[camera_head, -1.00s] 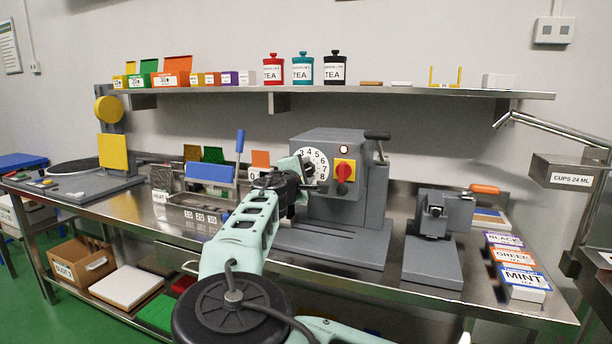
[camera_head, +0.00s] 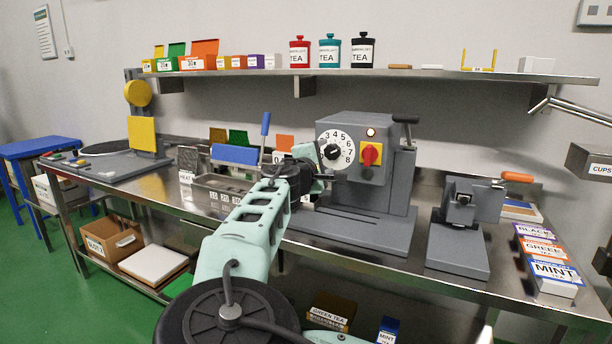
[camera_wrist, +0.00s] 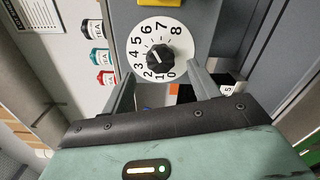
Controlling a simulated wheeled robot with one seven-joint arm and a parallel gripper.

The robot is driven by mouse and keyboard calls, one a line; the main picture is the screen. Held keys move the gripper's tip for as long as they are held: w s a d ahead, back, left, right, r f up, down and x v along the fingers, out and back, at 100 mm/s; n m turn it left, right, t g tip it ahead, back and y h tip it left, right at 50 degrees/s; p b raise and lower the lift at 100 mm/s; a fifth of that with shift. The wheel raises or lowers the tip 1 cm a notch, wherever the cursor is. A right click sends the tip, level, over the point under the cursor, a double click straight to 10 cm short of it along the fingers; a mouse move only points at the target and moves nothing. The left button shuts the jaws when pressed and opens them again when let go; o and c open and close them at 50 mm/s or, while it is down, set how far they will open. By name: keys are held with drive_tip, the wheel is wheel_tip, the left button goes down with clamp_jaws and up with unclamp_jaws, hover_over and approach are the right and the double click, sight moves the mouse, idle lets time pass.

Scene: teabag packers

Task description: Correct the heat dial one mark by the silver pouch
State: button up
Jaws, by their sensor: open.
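The heat dial (camera_head: 335,150) is a white round plate with black numbers and a black knob, on the front of a grey machine. The wrist view shows the dial (camera_wrist: 172,38) close up, with the knob (camera_wrist: 160,57) between my fingers in the picture. In the head view my gripper (camera_head: 318,168) is just left of the dial. A grey speckled upright piece (camera_head: 188,158) stands behind a HEAT label; I cannot tell if it is the silver pouch.
A red switch on a yellow plate (camera_head: 371,154) and a lit lamp (camera_head: 371,132) sit right of the dial. A smaller grey machine (camera_head: 458,258) and tea boxes (camera_head: 553,279) stand further right. A metal rack (camera_head: 222,191) is left of my gripper.

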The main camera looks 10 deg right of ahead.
drive_tip(key=b+v, duration=0.1)
drive_tip(key=v, duration=1.1)
drive_tip(key=shift+b, duration=0.4)
drive_tip(key=s+d+f+m+g, duration=0.2)
drive_tip(key=d+f+m+g, duration=0.35)
drive_tip(key=d+f, duration=0.75)
drive_tip(key=s+d+f+g+y, duration=0.25)
drive_tip(key=s+f+g, duration=0.25)
drive_tip(key=s+f, duration=0.25)
drive_tip(key=s+a+f+m+g+y+p, duration=0.15)
drive_tip(key=s+a+g+y, duration=0.4)
drive_tip(key=s, duration=0.75)
drive_tip(key=s+a+r+y, duration=0.1)
drive_tip(key=s+a+r, duration=0.1)
drive_tip(key=s, duration=0.3)
drive_tip(key=s+a+r+t+y, duration=0.1)
drive_tip(key=s+a+r, duration=0.1)
drive_tip(key=s+r, duration=0.2)
drive_tip(key=s+a+r+y, duration=0.1)
drive_tip(key=s+r, duration=0.3)
drive_tip(key=s, duration=0.4)
drive_tip(key=shift+a+n+p, duration=0.4)
drive_tip(key=shift+a+p, duration=0.05)
drive_tip(key=shift+a, duration=0.15)
